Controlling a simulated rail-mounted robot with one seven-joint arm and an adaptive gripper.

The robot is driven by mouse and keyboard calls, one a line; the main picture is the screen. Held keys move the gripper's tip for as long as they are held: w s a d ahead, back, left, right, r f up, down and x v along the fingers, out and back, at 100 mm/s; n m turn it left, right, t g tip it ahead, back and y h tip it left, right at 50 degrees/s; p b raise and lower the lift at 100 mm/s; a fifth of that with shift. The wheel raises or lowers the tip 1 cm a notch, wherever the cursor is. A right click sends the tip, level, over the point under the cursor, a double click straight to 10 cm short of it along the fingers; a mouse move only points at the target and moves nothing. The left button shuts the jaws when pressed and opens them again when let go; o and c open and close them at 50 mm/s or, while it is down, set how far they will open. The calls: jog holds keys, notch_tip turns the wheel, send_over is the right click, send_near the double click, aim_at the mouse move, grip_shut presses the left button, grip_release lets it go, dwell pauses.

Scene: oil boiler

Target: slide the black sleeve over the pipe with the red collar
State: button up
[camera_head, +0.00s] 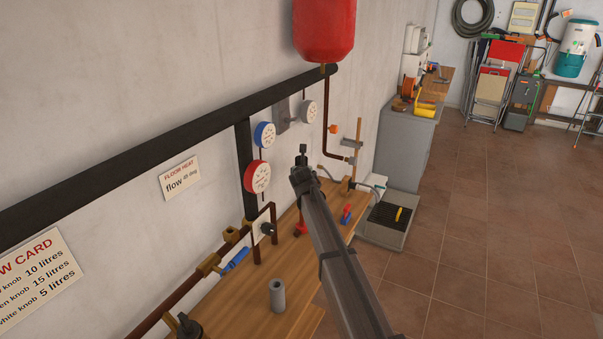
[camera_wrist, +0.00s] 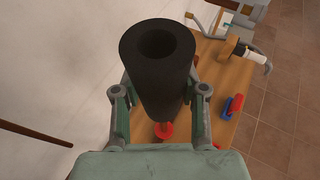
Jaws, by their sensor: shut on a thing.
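The black sleeve (camera_wrist: 155,85) is a thick hollow tube. In the wrist view its open end faces the camera, and my gripper (camera_wrist: 158,110) is shut on it, one finger on each side. A red collar (camera_wrist: 164,131) shows just beyond the sleeve's lower end; the sleeve hides most of what lies behind it. In the head view the red collar (camera_head: 300,230) is low over the wooden bench, and my gripper (camera_head: 302,172) is above it. My arm covers part of the space between them. I cannot tell whether the sleeve is lined up with the pipe.
A grey hollow cylinder (camera_head: 277,296) stands on the wooden bench (camera_head: 240,312). Round gauges (camera_head: 257,177) and brown pipes line the wall at left. A red and blue item (camera_head: 346,214) and a wooden stand (camera_head: 356,150) are to the right. The tiled floor (camera_head: 470,230) is open.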

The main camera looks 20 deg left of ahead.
jog(key=shift+f, duration=0.1)
dwell(0.4)
jog(key=shift+f+b, duration=0.75)
jog(key=shift+f, duration=1.55)
jog(key=shift+p, duration=1.05)
jog(key=shift+f, duration=0.35)
jog(key=shift+f+b, duration=0.45)
jog(key=shift+f, duration=0.25)
jog(key=shift+f+b, duration=0.5)
jog(key=shift+f, duration=0.8)
jog(key=shift+f, duration=0.7)
jog(key=shift+f+b, duration=1.3)
jog(key=shift+f, duration=1.2)
